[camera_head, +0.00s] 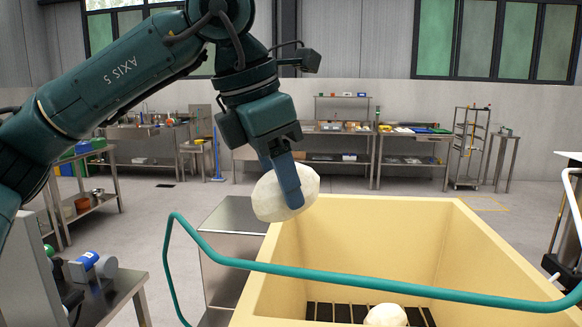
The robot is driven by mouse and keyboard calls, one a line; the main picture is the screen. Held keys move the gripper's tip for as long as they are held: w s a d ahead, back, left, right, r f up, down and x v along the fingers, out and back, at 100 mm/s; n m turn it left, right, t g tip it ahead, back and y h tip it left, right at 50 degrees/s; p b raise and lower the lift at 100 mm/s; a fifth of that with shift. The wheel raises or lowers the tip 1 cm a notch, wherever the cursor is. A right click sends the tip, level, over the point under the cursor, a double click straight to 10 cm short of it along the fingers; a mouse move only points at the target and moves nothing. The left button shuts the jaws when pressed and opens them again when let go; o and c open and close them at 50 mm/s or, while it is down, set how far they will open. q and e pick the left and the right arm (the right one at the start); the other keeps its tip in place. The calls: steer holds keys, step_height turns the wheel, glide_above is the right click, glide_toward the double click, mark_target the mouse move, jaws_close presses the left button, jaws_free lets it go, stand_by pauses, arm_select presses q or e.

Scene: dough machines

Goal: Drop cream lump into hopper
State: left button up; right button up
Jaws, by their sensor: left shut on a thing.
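My left gripper (285,178) points down and is shut on a cream lump (262,198), a rounded pale mass. One finger shows in front of the lump; the other is hidden. The lump is in the air by the upper left corner of the hopper (430,222), a large yellow open-topped box. Inside the hopper, a second cream lump (386,316) lies low on a dark barred floor. The picture's lower edge cuts it off. My right gripper is not in view.
A teal rail (340,273) runs across the near side of the hopper. A steel cabinet (233,240) stands left of the hopper. A table with a blue device (88,262) is at the lower left. Benches and a wire rack (467,150) line the back wall, with open floor before them.

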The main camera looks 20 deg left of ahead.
arm_select(q)
steer(key=shift+w+d+f, duration=0.1)
steer(key=shift+w+d, duration=0.25)
steer(key=shift+w, duration=0.1)
steer(key=w+d+f, duration=0.4)
steer(key=w, duration=0.3)
steer(key=shift+w+f+p, duration=0.2)
steer(key=shift+f+p, duration=0.15)
steer(key=shift+p, duration=0.05)
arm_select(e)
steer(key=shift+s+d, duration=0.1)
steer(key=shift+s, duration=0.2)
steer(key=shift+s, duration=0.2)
arm_select(q)
steer(key=o, duration=1.2)
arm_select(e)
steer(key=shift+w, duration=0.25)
arm_select(q)
steer(key=shift+r, duration=0.1)
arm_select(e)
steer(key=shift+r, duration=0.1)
